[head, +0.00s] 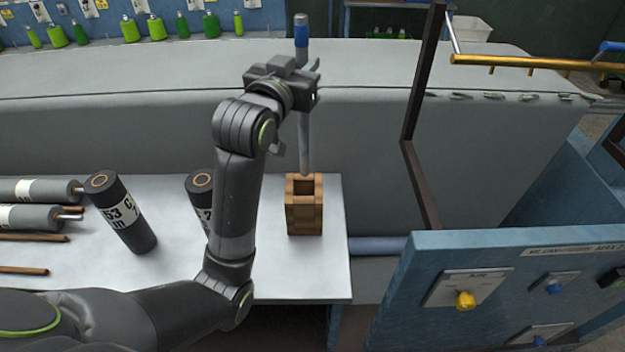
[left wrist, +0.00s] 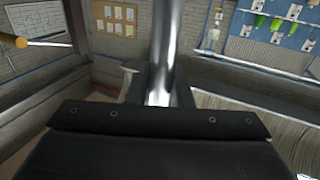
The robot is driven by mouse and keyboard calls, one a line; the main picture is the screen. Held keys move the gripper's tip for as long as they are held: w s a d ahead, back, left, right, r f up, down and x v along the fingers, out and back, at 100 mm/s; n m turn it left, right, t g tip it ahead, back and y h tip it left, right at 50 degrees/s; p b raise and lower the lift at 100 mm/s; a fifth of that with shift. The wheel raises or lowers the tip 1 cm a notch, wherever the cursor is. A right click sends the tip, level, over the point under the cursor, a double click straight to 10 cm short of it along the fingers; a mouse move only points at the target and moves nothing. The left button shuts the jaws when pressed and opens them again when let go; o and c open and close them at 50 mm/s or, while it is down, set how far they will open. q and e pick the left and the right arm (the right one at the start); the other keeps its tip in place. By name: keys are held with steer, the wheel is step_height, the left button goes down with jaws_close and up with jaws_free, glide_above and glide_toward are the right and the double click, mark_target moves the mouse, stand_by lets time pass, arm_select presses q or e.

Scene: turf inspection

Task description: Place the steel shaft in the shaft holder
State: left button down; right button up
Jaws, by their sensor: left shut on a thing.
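The steel shaft (head: 304,140) stands about upright, with a blue band near its top end. My left gripper (head: 311,82) is shut on its upper part. The shaft also shows in the left wrist view (left wrist: 161,60), rising between the fingers. The shaft holder (head: 304,212) is a brown wooden block with a square opening on top, on the white table. The shaft's lower end meets the back rim of the holder in the picture. It appears behind or above the opening, not inside it; the exact gap is hard to tell. My right gripper is out of view.
Two dark labelled cylinders (head: 121,212) stand on the white table (head: 180,270), one partly behind my left arm. Grey rollers (head: 38,190) and brown rods lie at the left. A dark upright frame (head: 420,90) and a blue control panel (head: 500,285) stand to the right.

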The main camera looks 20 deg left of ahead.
arm_select(q)
glide_above(301, 146)
steer(key=f, duration=1.2)
steer(key=shift+w+d, duration=0.1)
steer(key=shift+w, duration=0.25)
steer(key=shift+f, duration=2.4)
steer(key=shift+f, duration=0.15)
steer(key=c, duration=1.3)
jaws_free()
steer(key=shift+f, duration=0.1)
